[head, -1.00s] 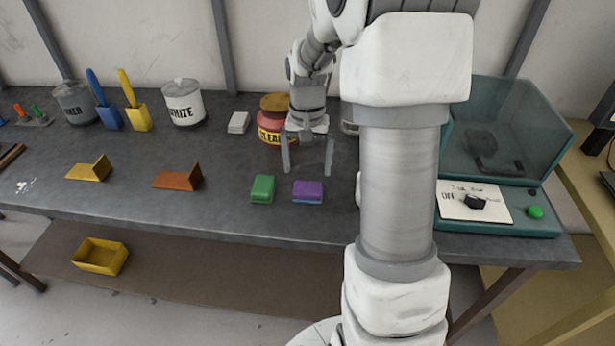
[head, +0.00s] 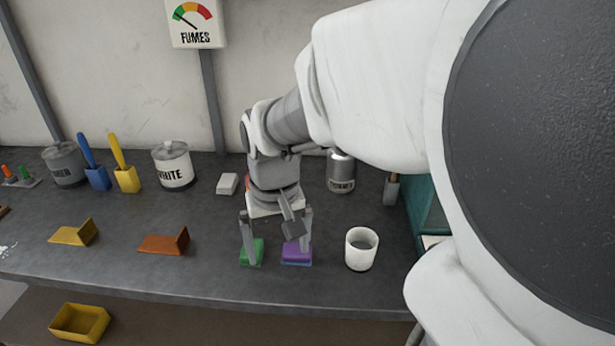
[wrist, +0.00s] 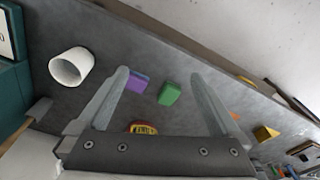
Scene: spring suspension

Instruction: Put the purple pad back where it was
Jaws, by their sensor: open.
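The purple pad (head: 296,257) lies on the grey bench near its front edge, with a bluish layer along its lower edge. A green pad (head: 258,254) lies just left of it, with a small gap between. My gripper (head: 278,253) is open and empty, its fingers pointing down and overlapping both pads in the head view; its height above them is hard to tell. In the wrist view, the purple pad (wrist: 138,82) and the green pad (wrist: 170,94) both show between the open fingers (wrist: 160,74), the purple pad nearer the left finger. Neither pad is held.
A white cup (head: 361,249) stands right of the purple pad. An orange-brown wedge (head: 165,243) and a yellow wedge (head: 74,233) lie left. A white block (head: 228,184) and the WHITE can (head: 174,168) stand behind.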

